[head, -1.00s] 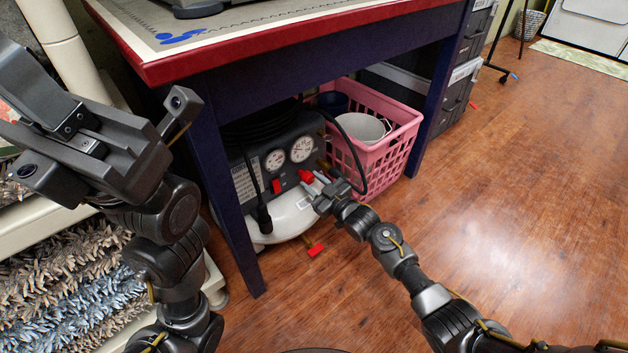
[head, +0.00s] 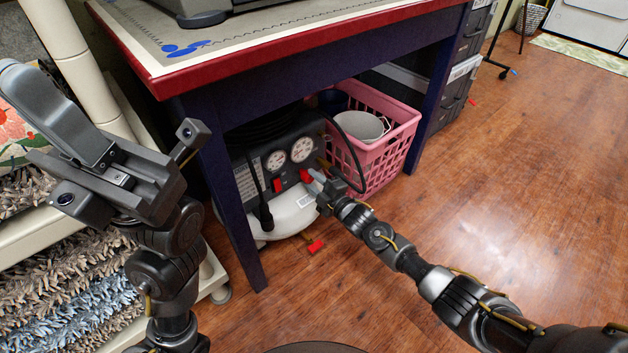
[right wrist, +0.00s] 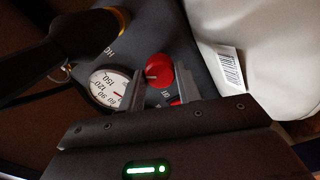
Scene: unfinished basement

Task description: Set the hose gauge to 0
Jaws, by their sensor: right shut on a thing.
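An air compressor (head: 290,213) with a dark panel and white tank stands under the table. Its panel has two round white gauges, a left gauge (head: 276,161) and a right gauge (head: 302,149). A red knob (head: 305,175) sits below the right gauge. My right gripper (head: 316,183) reaches in from the right and is shut on this knob. In the right wrist view, the red knob (right wrist: 158,70) is between the two fingers, beside a gauge (right wrist: 107,86) partly covered by one finger; its exact reading is unclear. My left gripper (head: 128,165) is open and empty, away from the compressor.
A pink basket (head: 375,150) is close to the right. A black hose (head: 352,155) loops near my right gripper. Shelves with shaggy rugs (head: 75,290) stand at left.

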